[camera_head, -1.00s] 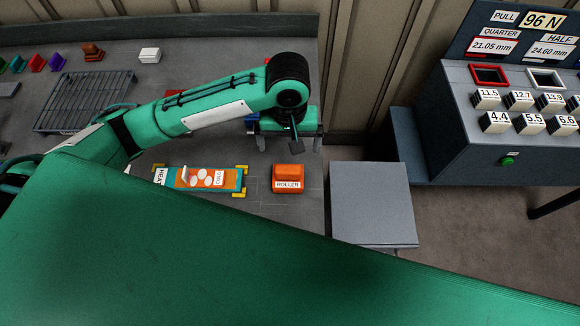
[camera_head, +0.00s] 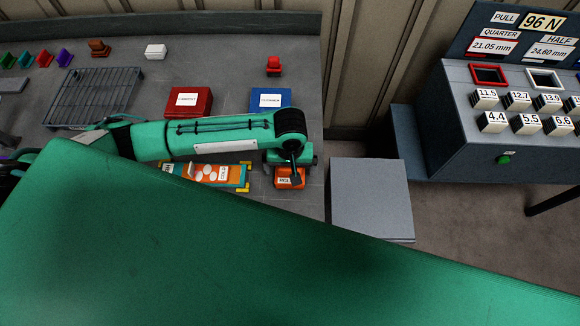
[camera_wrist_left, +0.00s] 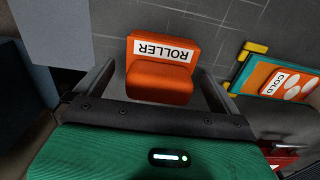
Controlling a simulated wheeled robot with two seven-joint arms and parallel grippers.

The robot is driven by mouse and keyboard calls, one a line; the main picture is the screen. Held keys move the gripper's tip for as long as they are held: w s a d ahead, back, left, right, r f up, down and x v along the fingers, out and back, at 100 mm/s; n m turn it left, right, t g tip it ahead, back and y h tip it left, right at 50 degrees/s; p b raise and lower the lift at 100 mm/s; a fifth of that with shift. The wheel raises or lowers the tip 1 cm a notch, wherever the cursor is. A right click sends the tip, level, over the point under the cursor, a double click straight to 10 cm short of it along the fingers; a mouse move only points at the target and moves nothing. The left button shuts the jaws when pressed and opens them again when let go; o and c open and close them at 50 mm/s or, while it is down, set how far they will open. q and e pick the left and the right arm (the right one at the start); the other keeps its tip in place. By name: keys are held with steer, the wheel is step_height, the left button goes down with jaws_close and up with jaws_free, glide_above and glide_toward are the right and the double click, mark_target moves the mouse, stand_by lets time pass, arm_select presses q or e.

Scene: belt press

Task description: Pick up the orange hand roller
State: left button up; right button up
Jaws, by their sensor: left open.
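The orange hand roller (camera_head: 291,183) is a small orange block shape with a white ROLLER label, on the grey bench near its right end. My left gripper (camera_head: 290,168) is over it in the head view and hides much of it. In the left wrist view the orange hand roller (camera_wrist_left: 160,78) shows between the two spread fingers of my left gripper (camera_wrist_left: 157,88). The jaws are open; I cannot tell whether either finger touches it. My right gripper is not in view.
A teal and orange tray (camera_head: 238,178) with white discs lies just left of the roller. A red box (camera_head: 189,112) and a blue box (camera_head: 270,107) stand behind my forearm. A grey box (camera_head: 370,195) stands off the bench's right end. A wire rack (camera_head: 95,98) is at the left.

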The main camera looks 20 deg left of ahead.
arm_select(q)
steer(key=shift+f, duration=0.15)
steer(key=shift+c, duration=0.2)
steer(key=c, duration=1.2)
steer(key=shift+c, duration=0.2)
steer(key=shift+r, duration=0.35)
step_height(320, 180, up, 19)
steer(key=b, duration=0.2)
steer(key=shift+r+b, duration=0.2)
steer(key=shift+b, duration=0.15)
